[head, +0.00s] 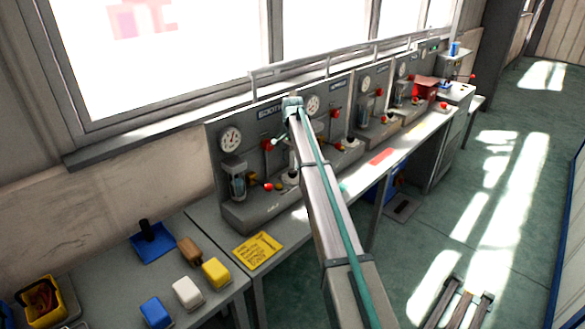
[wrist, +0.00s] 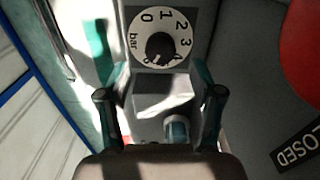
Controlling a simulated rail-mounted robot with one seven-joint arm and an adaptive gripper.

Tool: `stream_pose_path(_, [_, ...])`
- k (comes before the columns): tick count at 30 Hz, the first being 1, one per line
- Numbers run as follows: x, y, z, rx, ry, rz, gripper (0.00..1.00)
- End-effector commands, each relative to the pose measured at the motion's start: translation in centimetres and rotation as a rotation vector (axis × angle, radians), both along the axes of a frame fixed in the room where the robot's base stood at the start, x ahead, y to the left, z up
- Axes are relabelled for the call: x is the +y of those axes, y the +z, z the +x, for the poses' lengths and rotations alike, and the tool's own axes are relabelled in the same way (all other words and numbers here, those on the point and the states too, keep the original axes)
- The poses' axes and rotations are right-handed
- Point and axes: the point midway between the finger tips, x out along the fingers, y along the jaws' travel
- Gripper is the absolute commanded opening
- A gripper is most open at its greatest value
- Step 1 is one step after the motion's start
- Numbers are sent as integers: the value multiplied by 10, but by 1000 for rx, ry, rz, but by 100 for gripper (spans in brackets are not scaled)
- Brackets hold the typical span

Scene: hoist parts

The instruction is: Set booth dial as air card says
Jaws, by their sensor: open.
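In the wrist view a round dial (wrist: 147,32) marked "bar", with the numbers 0, 1, 2 and 3 readable, sits on a dark square plate. A dark knob (wrist: 160,46) is at its centre; I cannot tell its exact setting. My gripper (wrist: 161,95) is open, its two teal-and-black fingers apart and empty, with the dial beyond the fingertips. In the head view the booth panel (head: 262,205) carries a partly hidden label. A yellow card (head: 257,250) with handwriting too small to read lies on the bench before it. My arm hides the gripper there.
Similar panels with gauges and red knobs continue right along the bench, under a rail (head: 330,62). Coloured blocks (head: 187,292) and a blue plate with a black post (head: 152,243) stand at left. A red disc (wrist: 302,55) and a "CLOSED" label (wrist: 295,150) show in the wrist view.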

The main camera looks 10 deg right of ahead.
Motion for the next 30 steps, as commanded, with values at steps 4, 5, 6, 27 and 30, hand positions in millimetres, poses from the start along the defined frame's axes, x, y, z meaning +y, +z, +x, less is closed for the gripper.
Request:
stream_pose_path(4, [0, -23, -1, 1, 0, 0, 66])
stream_pose_path(5, [0, -26, -1, 1, 0, 1, 66])
stream_pose_path(6, [0, -31, 0, 0, 0, 0, 66])
stream_pose_path(27, [0, -49, 0, -1, 0, 1, 34])
stream_pose_path(30, [0, -49, 0, -1, 1, 1, 18])
